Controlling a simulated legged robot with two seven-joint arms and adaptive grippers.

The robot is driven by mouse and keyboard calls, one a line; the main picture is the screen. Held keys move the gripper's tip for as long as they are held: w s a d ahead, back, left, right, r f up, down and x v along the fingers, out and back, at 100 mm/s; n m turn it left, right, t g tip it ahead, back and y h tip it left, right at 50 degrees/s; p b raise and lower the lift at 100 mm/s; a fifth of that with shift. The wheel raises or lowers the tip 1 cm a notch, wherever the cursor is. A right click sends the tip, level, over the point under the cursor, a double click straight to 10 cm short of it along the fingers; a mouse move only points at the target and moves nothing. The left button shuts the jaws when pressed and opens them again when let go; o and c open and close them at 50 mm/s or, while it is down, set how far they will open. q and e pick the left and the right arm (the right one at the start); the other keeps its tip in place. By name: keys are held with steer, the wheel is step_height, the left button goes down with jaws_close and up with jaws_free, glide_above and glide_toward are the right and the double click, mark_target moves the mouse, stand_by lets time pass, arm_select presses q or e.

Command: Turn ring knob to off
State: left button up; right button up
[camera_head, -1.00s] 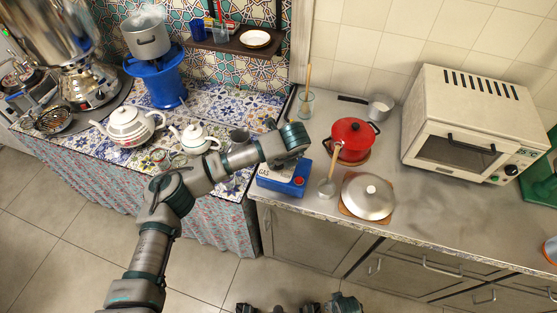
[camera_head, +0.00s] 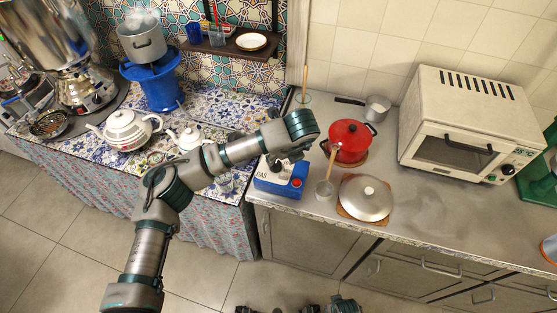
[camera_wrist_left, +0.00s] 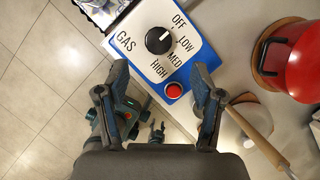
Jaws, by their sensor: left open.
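The blue and white gas stove box (camera_head: 276,184) stands at the counter's left front corner, marked GAS. In the left wrist view its round black knob (camera_wrist_left: 159,41) sits on the white panel (camera_wrist_left: 135,24), with OFF, LOW, MED and HIGH around it. The knob's white line points up and right, between OFF and LOW or near LOW. A red button (camera_wrist_left: 174,90) is on the box's edge. My left gripper (camera_wrist_left: 160,78) is open and empty, its fingertips short of the knob and on either side of the panel's lower part. In the head view the gripper hangs above the box, partly hidden by my wrist.
A red pot (camera_head: 350,141) stands right of the box, with a ladle (camera_head: 326,186) beside it. A lidded pan (camera_head: 366,197) and a white oven (camera_head: 470,130) are further right. White teapots (camera_head: 127,130) stand on the tiled table at left.

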arm_select(q)
steer(key=shift+v, duration=1.8)
steer(key=shift+d+f, duration=0.1)
